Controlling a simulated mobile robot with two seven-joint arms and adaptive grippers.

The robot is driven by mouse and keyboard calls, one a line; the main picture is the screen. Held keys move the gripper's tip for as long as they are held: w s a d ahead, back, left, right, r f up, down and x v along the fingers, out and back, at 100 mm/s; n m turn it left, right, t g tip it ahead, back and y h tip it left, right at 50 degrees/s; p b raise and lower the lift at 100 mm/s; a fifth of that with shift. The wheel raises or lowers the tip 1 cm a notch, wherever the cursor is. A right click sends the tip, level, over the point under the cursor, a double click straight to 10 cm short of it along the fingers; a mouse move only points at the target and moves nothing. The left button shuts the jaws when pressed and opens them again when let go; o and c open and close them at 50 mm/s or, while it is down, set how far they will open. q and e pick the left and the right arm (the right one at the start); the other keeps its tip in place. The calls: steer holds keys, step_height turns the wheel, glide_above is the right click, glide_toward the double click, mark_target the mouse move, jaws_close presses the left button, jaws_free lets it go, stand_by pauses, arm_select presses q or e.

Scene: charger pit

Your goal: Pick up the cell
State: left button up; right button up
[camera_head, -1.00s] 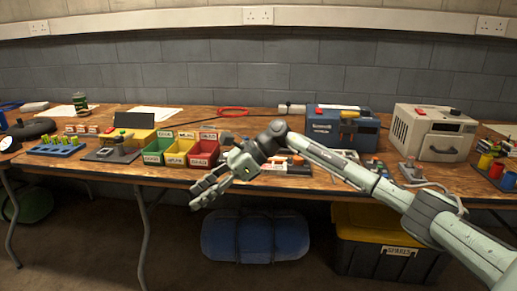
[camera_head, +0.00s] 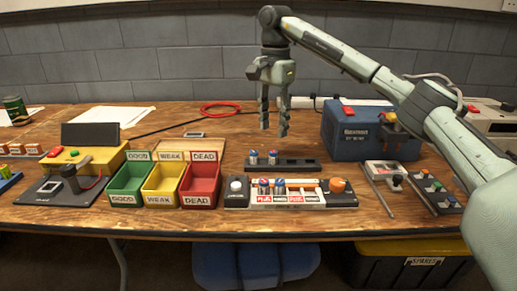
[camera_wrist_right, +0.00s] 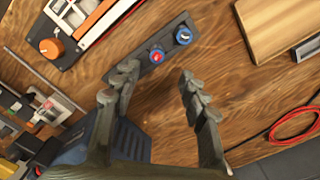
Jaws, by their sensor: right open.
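Two small cells stand upright in a dark rack (camera_head: 300,165): one with a blue rim (camera_head: 253,157) and one with a red and blue top (camera_head: 272,157). In the right wrist view the red-topped cell (camera_wrist_right: 157,56) lies just beyond the fingertips, and the blue one (camera_wrist_right: 183,36) is farther up. My left gripper is out of view.
Green (camera_head: 128,186), yellow (camera_head: 163,186) and red (camera_head: 203,188) bins marked GOOD, WEAK and DEAD stand left of the charger. A blue box (camera_head: 345,140) is close right of the gripper. A red cable (camera_head: 221,108) lies behind.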

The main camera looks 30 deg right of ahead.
mark_target(274, 151)
steer(key=shift+f, duration=0.3)
steer(key=shift+s+f, duration=0.15)
steer(key=shift+f, duration=0.45)
steer(key=shift+s+f, duration=0.15)
steer(key=shift+f, duration=0.4)
step_height(274, 151, down, 5)
steer(key=shift+a+r, duration=0.1)
jaws_close()
